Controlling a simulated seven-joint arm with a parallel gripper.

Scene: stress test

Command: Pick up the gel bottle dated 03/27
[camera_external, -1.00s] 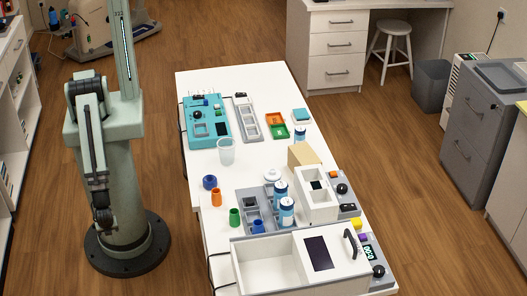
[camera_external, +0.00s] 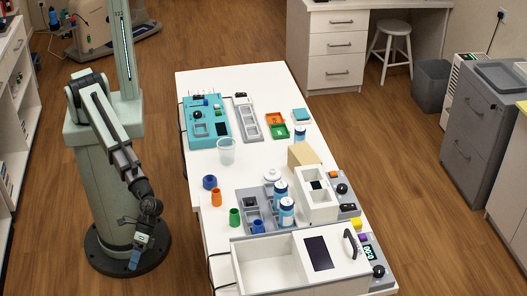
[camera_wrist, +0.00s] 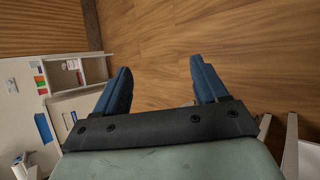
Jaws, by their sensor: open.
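Two white-and-blue bottles stand at the gray tray, a rear one (camera_external: 281,192) and a nearer one (camera_external: 287,213). A third similar bottle (camera_external: 300,134) stands farther back on the table, by the green tray. Their printed dates are too small to read, so I cannot tell which is dated 03/27. My gripper (camera_external: 136,257) hangs low beside my base, off the left side of the table and well away from the bottles.
The white table (camera_external: 205,90) holds an open white box (camera_external: 262,268) at its near end. A clear cup (camera_external: 227,152), an orange bottle (camera_external: 216,197) and a green one (camera_external: 235,217) stand along its left side.

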